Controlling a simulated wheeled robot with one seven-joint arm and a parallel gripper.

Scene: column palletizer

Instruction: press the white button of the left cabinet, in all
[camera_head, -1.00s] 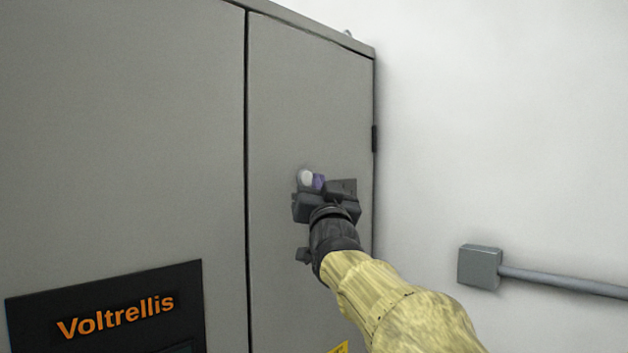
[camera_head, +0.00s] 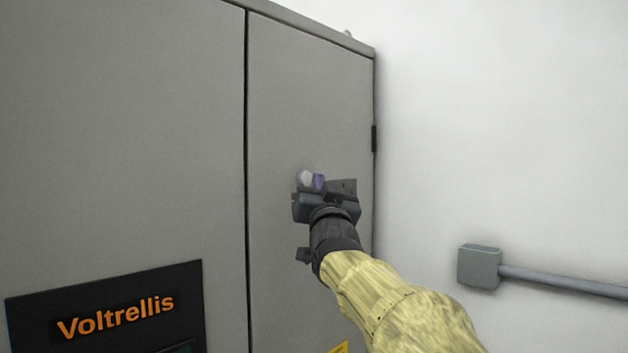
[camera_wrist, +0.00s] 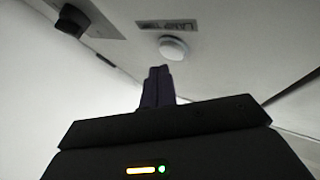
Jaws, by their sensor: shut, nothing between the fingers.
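The grey cabinet (camera_head: 150,120) fills the left of the head view. Its white button (camera_head: 305,178) is on the narrow right door, just left of my gripper's fingertips. My gripper (camera_head: 319,182) is shut and empty, with its purple-tinted fingers pointing at the door close beside the button. In the wrist view the white button (camera_wrist: 173,47) shows whole, above the shut fingers (camera_wrist: 158,75), with a small gap between them in the picture. Whether the fingertips touch the door cannot be told.
A grey wall box (camera_head: 480,267) with a conduit is at the right. A black Voltrellis panel (camera_head: 105,310) is low on the cabinet.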

